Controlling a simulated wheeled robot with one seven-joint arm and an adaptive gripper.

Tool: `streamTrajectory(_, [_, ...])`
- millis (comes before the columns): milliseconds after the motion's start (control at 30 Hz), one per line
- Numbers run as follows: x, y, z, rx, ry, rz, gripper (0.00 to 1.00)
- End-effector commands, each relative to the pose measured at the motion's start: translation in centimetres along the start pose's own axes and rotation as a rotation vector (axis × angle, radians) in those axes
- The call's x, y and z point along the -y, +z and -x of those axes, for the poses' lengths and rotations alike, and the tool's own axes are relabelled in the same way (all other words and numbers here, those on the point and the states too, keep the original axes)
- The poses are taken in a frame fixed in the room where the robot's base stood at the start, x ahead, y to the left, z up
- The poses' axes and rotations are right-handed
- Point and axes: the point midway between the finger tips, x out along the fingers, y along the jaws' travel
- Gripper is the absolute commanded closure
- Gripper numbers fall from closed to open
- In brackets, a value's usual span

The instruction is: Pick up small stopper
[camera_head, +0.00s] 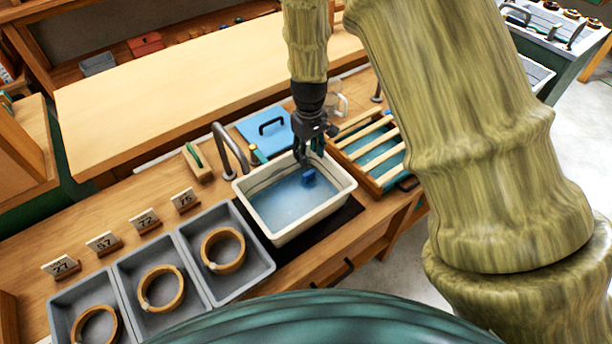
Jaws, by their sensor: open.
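A small blue piece (309,177), which looks like the small stopper, is in the white basin (343,197) of bluish water, near the basin's far side. My gripper (305,161) is dark and points down over the far part of the basin, just above and beside the blue piece. The jaws are open. At this size I cannot tell whether a finger touches the piece, and my gripper partly hides the area behind it.
A curved tap (229,148) stands at the basin's left, with a blue board (262,130) behind it. A slatted wooden rack (364,139) is close on the right. Grey trays (262,258) holding wooden rings line the left, with number cards behind.

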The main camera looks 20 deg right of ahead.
Motion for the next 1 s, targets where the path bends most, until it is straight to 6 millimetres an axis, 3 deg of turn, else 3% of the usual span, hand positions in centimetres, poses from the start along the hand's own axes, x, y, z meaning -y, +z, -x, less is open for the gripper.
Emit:
streamTrajectory(500, [0.1, -0.1, -4.8, 0.001, -0.001, 0.002, 0.59])
streamTrajectory(1000, [0.0, 0.2, -7.4, 0.002, -0.002, 0.0, 0.59])
